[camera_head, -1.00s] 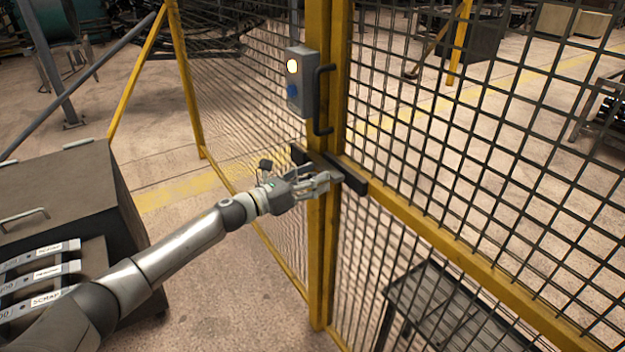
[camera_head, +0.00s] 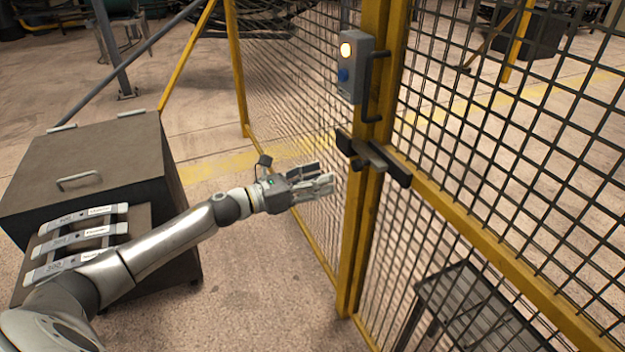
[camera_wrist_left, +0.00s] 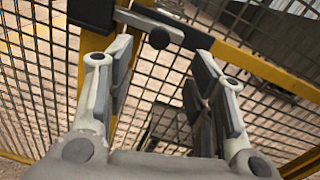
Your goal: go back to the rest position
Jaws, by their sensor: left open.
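My left gripper (camera_head: 326,182) is open and empty. It is apart from the yellow fence post (camera_head: 353,235), a little to its left and lower than the latch. The black and grey latch (camera_head: 372,156) sits across the post and the mesh gate (camera_head: 480,200). In the left wrist view my open fingers (camera_wrist_left: 155,95) stand apart, with the latch (camera_wrist_left: 150,27) beyond and above them and nothing between them. My right gripper is not in either view.
A control box (camera_head: 350,68) with a lit lamp and a blue button is on the post, with a black handle beside it. A dark cabinet (camera_head: 100,165) with labelled grey handles stands at left, near my left arm. A dark table (camera_head: 470,310) stands behind the mesh.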

